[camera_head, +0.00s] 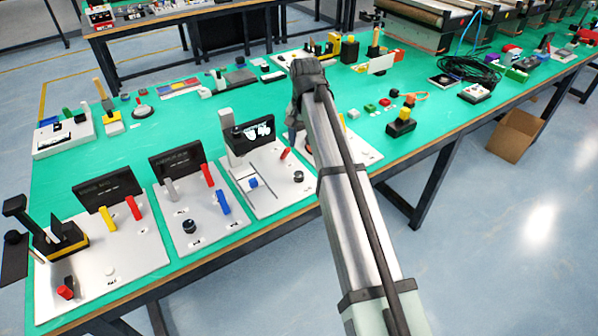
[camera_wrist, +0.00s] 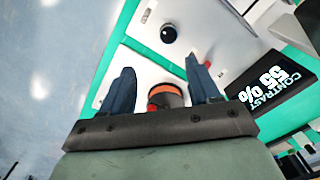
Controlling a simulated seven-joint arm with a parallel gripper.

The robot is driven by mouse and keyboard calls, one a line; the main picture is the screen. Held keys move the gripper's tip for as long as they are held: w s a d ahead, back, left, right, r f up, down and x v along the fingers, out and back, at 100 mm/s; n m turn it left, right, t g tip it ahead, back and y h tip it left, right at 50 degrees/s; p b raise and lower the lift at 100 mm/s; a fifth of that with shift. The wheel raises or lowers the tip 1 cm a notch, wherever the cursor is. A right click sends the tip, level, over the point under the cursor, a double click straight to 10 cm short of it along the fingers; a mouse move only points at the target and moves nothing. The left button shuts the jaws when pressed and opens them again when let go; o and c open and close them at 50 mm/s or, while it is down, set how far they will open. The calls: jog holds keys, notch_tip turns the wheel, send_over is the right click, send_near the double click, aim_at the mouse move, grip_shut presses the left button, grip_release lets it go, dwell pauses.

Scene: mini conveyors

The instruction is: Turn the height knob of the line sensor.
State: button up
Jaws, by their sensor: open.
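In the wrist view my gripper (camera_wrist: 160,66) is open, its two dark fingers spread apart. A round dark knob-like part with an orange ring (camera_wrist: 166,95) shows between the fingers, over a white plate; I cannot tell whether the fingers touch it. No label shows that it is the height knob. A black knob (camera_wrist: 168,34) stands on the neighbouring white plate, beyond the fingertips; it also shows in the head view (camera_head: 298,176). A display (camera_wrist: 270,88) reads "CONTRAST 55 %". In the head view my arm hides the fingers and part of the right-hand plate (camera_head: 362,150).
Other white plates with levers, knobs and dark displays (camera_head: 105,188) stand to the left on the green table (camera_head: 180,145). A black and yellow block (camera_head: 401,124) stands right of my arm. The floor is open in front of the table.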

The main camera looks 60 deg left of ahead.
aim_at(299, 174)
jog(key=f, duration=0.4)
jog(key=s+f, duration=0.1)
jog(key=f, duration=0.3)
jog(key=a+f, duration=0.1)
jog(key=f, duration=0.3)
jog(key=shift+s+f, duration=0.15)
jog(key=shift+f, duration=0.2)
jog(key=shift+c, duration=0.4)
jog(key=c, duration=1)
jog(key=shift+o, duration=0.2)
jog(key=shift+n, duration=0.4)
jog(key=shift+n, duration=2.6)
